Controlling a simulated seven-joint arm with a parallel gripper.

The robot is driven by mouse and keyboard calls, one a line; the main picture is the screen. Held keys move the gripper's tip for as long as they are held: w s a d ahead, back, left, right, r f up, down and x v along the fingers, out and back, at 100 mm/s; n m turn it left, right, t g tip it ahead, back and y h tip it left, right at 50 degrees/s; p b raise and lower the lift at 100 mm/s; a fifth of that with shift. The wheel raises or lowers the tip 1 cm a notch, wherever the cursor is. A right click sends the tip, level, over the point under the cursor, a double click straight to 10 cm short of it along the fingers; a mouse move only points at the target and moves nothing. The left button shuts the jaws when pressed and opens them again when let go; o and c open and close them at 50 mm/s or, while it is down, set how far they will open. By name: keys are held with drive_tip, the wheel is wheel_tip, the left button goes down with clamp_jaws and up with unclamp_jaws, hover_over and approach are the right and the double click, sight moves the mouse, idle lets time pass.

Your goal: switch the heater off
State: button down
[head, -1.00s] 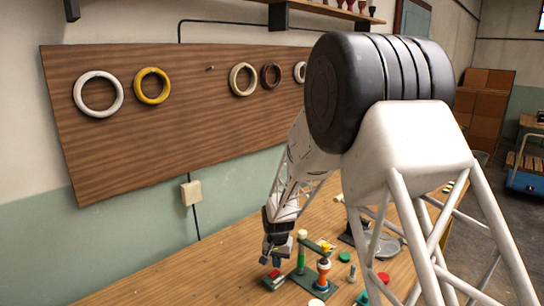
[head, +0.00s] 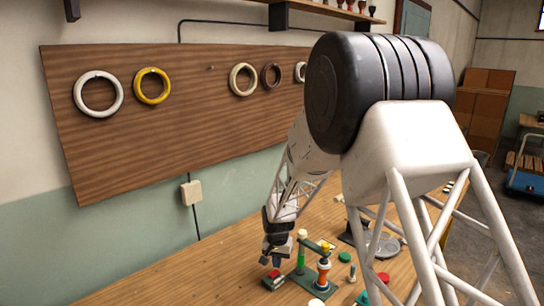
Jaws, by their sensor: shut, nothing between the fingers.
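A small dark box with a red top (head: 273,275), which looks like a switch, sits on the wooden bench. I cannot tell for certain that it belongs to the heater. My gripper (head: 271,261) points down just above this box, shut and empty. A small gap seems to lie between the fingertips and the red top, but contact is hard to judge. The position of the switch is too small to read.
Right beside the box stands a fixture with a green post (head: 301,255) and an orange-and-blue post (head: 323,272). A green disc (head: 345,257) and a red disc (head: 383,278) lie further right. The bench left of the box is clear.

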sight(277, 271)
drive_tip(key=shift+f, duration=1.15)
idle(1.4)
drive_tip(key=shift+r, duration=0.15)
drive_tip(key=shift+r, duration=3.35)
